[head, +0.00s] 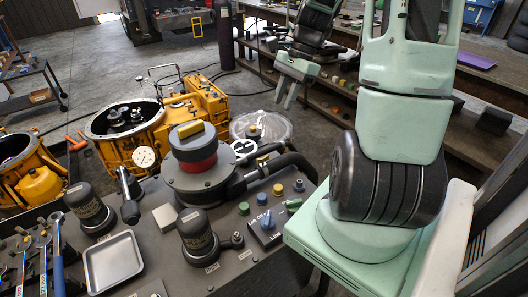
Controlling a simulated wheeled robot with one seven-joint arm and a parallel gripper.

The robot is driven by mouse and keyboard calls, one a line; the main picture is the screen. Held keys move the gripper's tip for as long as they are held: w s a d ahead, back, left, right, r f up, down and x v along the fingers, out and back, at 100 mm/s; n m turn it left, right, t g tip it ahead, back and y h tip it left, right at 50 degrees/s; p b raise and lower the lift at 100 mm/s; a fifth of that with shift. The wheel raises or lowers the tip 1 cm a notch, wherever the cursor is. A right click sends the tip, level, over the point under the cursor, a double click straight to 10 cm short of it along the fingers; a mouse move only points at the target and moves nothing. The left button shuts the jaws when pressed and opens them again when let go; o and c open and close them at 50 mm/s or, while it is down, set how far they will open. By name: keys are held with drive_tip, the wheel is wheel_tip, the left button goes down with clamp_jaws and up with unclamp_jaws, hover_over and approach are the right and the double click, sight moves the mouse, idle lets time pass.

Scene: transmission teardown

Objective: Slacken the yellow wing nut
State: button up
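A yellow bar-shaped piece, which looks like the wing nut (190,130), sits on the grey top of a round dark housing (201,178) with a red band, in the middle of the head view. My gripper (288,98) hangs with its fingers pointing down, up and to the right of the yellow piece and well apart from it. Its two fingers show a gap between them, and I see nothing held. The wing nut's thread is hidden.
Black hoses run right from the housing. Yellow transmission casings (200,100) and a clear disc (272,128) lie behind.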

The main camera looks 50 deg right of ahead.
drive_tip(key=p, duration=0.2)
approach(263, 160)
drive_tip(key=x, duration=0.7)
drive_tip(key=shift+w+d+f, duration=0.15)
drive_tip(key=shift+f, duration=0.05)
drive_tip(key=shift+c, duration=0.4)
clamp_jaws()
